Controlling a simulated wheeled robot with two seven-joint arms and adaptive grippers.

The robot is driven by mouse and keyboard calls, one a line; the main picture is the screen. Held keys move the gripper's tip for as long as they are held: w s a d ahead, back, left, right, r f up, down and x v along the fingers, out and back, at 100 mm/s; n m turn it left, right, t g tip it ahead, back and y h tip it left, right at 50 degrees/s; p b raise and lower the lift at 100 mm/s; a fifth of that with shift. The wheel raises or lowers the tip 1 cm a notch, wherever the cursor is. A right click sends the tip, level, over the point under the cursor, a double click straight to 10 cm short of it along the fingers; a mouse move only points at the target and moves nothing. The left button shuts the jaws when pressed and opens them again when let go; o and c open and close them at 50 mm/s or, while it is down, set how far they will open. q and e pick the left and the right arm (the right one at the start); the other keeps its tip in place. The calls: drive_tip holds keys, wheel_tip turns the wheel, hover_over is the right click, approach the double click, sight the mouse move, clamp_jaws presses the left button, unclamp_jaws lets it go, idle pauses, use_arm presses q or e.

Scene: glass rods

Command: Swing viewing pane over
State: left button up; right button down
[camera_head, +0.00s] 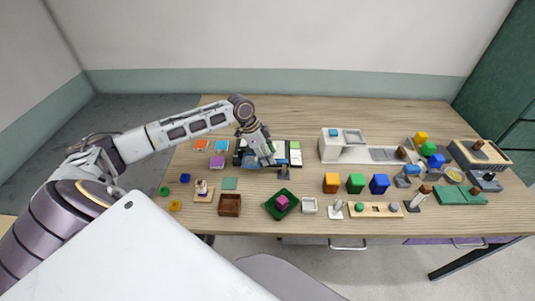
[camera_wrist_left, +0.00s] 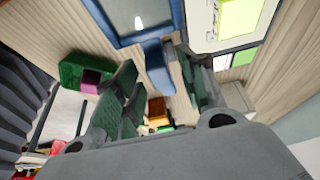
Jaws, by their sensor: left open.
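The viewing pane (camera_wrist_left: 130,18) shows in the left wrist view as a grey-blue pane in a dark blue frame. A blue tab (camera_wrist_left: 155,53) sticks out from the frame's edge, close to the space between my fingers. In the head view the blue-framed pane (camera_head: 249,160) is partly hidden by my left gripper. My left gripper (camera_head: 267,159) is over it, pointing down. In the wrist view the fingers of my left gripper (camera_wrist_left: 165,80) are apart with nothing held. I cannot tell whether a finger touches the tab. My right gripper is not in view.
A white panel with a yellow-green square (camera_wrist_left: 239,18) lies beside the pane. A green tray (camera_head: 280,209) with a magenta cube, a brown box (camera_head: 230,207) and a white station (camera_head: 333,152) stand nearby. Coloured blocks crowd the right. Bare wood lies behind.

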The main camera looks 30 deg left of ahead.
use_arm(q)
clamp_jaws()
drive_tip(key=shift+w, duration=0.1)
idle(0.5)
